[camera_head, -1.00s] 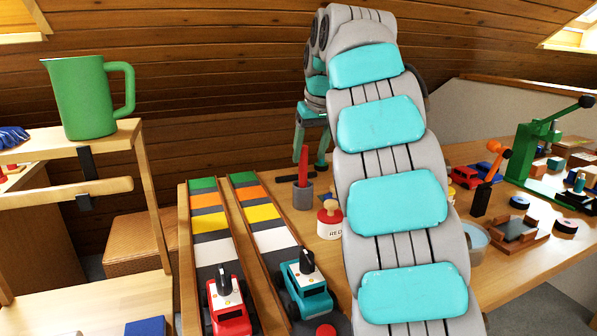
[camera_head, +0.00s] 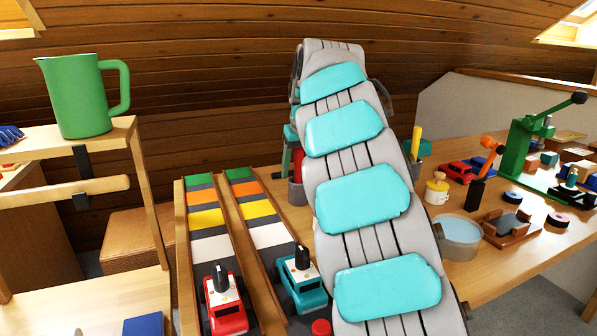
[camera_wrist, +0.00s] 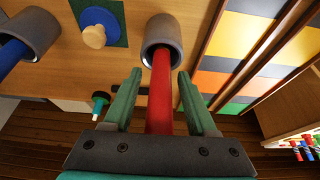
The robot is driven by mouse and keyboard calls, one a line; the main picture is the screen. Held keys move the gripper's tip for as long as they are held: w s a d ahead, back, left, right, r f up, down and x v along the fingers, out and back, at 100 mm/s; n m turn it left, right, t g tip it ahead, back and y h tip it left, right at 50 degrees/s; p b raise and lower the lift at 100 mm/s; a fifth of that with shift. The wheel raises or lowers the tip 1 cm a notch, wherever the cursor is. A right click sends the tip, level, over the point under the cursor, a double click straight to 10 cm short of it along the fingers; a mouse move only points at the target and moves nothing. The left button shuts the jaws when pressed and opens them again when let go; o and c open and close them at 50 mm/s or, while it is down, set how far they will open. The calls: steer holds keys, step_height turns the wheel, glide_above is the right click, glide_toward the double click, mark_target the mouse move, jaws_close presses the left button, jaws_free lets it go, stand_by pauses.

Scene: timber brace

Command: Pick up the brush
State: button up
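A red handle (camera_wrist: 160,88) stands in a grey cup (camera_wrist: 163,30); its lower end is hidden inside the cup. In the head view the red handle (camera_head: 298,163) and its cup (camera_head: 297,192) show just left of my arm. My gripper (camera_wrist: 160,74) is open, with one green finger on each side of the red handle. A gap shows between the handle and each finger. In the head view my gripper is mostly hidden behind my arm.
A yellow handle (camera_head: 416,143) stands right of my arm, near a yellow-topped jar (camera_head: 437,188). Two striped ramps with a red truck (camera_head: 223,300) and a teal truck (camera_head: 303,285) lie left of my arm. Another cup with a blue handle (camera_wrist: 14,52) shows in the wrist view.

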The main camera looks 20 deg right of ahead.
jaws_close()
stand_by(0.5)
steer(key=shift+r, duration=0.2)
steer(key=shift+r, duration=3.3)
steer(key=a, duration=1.8)
